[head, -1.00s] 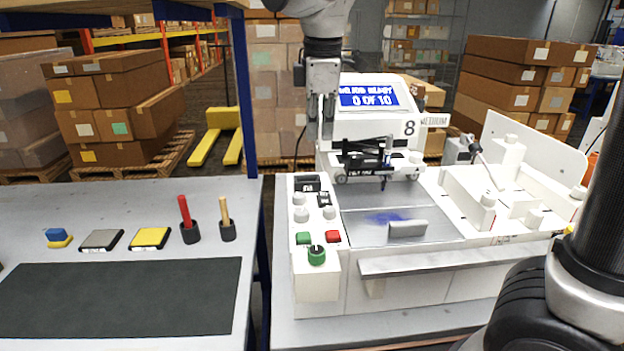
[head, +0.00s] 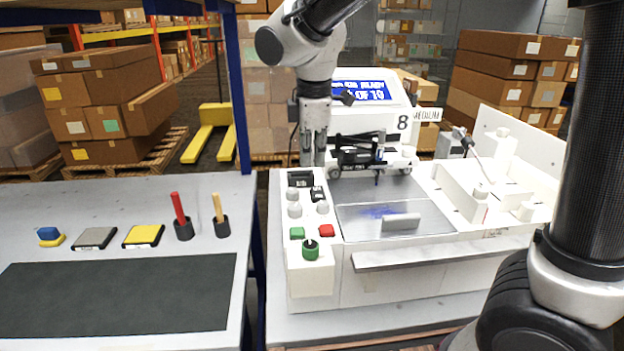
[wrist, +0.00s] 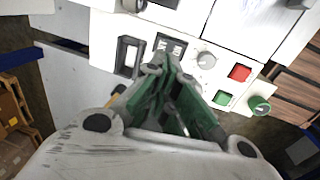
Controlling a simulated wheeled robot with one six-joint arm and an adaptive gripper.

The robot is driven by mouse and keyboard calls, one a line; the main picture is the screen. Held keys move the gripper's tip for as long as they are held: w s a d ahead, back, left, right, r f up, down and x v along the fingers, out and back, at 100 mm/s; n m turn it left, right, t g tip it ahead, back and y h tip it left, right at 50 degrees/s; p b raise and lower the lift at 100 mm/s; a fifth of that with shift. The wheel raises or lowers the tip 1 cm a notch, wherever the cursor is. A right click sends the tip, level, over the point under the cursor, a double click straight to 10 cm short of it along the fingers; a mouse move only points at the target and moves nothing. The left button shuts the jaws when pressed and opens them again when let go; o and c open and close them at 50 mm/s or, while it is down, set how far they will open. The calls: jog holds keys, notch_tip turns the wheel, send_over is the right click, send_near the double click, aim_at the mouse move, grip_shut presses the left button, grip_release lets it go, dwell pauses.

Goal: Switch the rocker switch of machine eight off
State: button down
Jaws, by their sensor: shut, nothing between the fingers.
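Machine eight (head: 345,275) is a white plotter with a blue screen and a figure 8 plate. On its left control panel is a small black part with pale marks (head: 317,193), which looks like the rocker switch; it also shows in the wrist view (wrist: 170,45). A larger black-framed part (head: 300,178) sits beside it, also in the wrist view (wrist: 129,57). I cannot tell the switch's position. My gripper (head: 313,162) is shut and empty, pointing down at the panel's back end. In the wrist view its fingertips (wrist: 164,65) partly cover the small part; contact is unclear.
Grey knobs (head: 294,209), a green button (head: 297,233), a red button (head: 326,230) and a green knob (head: 311,250) sit nearby on the panel. The pen carriage (head: 362,158) is close right of my gripper. A left table (head: 120,189) holds small tools.

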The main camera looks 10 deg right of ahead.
aim_at(313, 193)
jog(key=shift+w+f, duration=0.15)
jog(key=shift+f, duration=0.9)
jog(key=shift+w+f, duration=0.2)
jog(key=shift+f, duration=0.85)
jog(key=shift+w+f, duration=0.15)
jog(key=shift+f, duration=0.9)
jog(key=shift+w+f+g, duration=0.2)
jog(key=shift+f+g, duration=0.1)
jog(key=shift+g, duration=0.2)
jog(key=shift+s, duration=0.15)
jog(key=shift+s+r, duration=0.15)
jog(key=shift+s, duration=0.55)
jog(key=shift+r, duration=0.1)
notch_tip(313, 193, up, 14)
jog(key=s, duration=0.2)
jog(key=shift+f, duration=0.2)
